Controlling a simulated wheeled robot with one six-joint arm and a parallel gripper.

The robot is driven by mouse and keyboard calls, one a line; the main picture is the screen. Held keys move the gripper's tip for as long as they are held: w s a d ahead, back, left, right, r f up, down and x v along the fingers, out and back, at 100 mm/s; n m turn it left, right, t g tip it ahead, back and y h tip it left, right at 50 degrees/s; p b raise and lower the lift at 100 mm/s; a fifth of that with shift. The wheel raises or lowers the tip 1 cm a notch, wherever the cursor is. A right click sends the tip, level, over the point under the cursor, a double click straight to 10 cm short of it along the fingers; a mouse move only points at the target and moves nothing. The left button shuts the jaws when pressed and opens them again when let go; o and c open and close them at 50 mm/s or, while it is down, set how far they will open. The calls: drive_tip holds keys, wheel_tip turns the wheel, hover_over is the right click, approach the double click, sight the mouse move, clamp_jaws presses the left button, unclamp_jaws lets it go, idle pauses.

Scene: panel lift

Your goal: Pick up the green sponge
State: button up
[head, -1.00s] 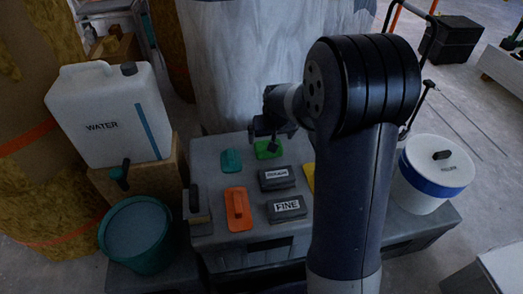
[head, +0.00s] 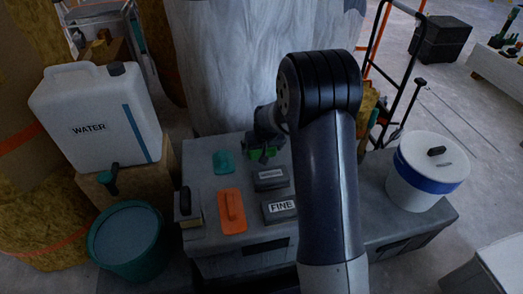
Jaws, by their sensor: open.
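The green sponge (head: 258,154) lies near the back edge of the grey box top (head: 207,172), partly hidden by my gripper. My gripper (head: 262,151) is open and pointed down right at the sponge, with its dark fingers over or around it. I cannot tell whether the fingers touch the sponge. My arm hides part of the box top to the right.
A teal item (head: 223,162) lies left of the sponge, an orange float (head: 231,211) in front. A MEDIUM-looking block (head: 271,179) and a FINE block (head: 280,208) sit close by. A water canister (head: 95,115), a teal bucket (head: 128,236) and a white bucket (head: 428,165) stand around.

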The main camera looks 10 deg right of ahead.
drive_tip(key=c, duration=0.8)
drive_tip(key=shift+r, duration=0.15)
wheel_tip(320, 180, up, 10)
drive_tip(key=shift+f+p, duration=0.1)
drive_tip(key=shift+p, duration=1.1)
